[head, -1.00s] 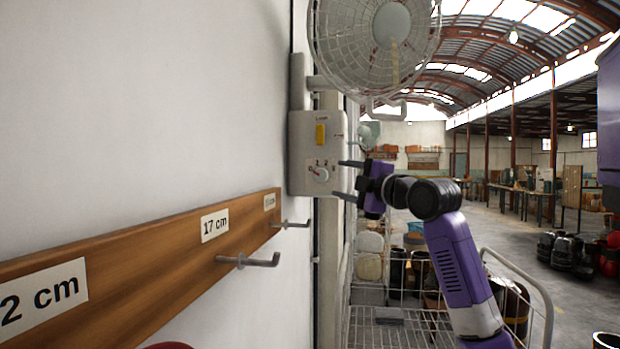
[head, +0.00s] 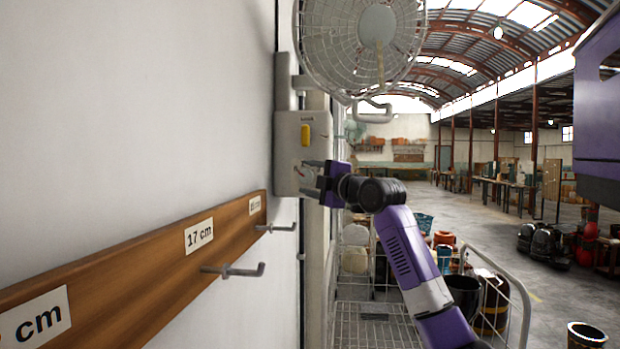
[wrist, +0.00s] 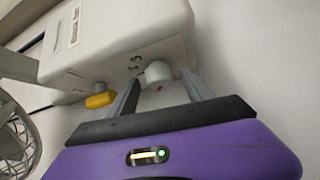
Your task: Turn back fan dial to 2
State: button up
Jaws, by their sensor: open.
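The wall fan (head: 372,30) hangs above its pale control box (head: 288,150). The box also shows in the wrist view (wrist: 110,38), tilted. The white round dial (wrist: 158,72) is on the box face, with small printed numbers beside it. In the head view my fingers mostly cover the dial. My gripper (head: 306,177) is at the box face. In the wrist view my gripper (wrist: 163,80) is open, with one finger on each side of the dial. I cannot tell whether the fingers touch it. The dial's pointer setting is not readable.
A yellow switch (head: 305,135) sits on the box above the dial. A wooden rail (head: 140,270) with metal hooks (head: 235,271) runs along the wall at left. A wire cart (head: 370,325) stands below my arm. Open floor (head: 545,275) lies at right.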

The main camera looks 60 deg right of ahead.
grip_shut()
jog(key=shift+f+b, duration=0.15)
jog(key=shift+b, duration=0.15)
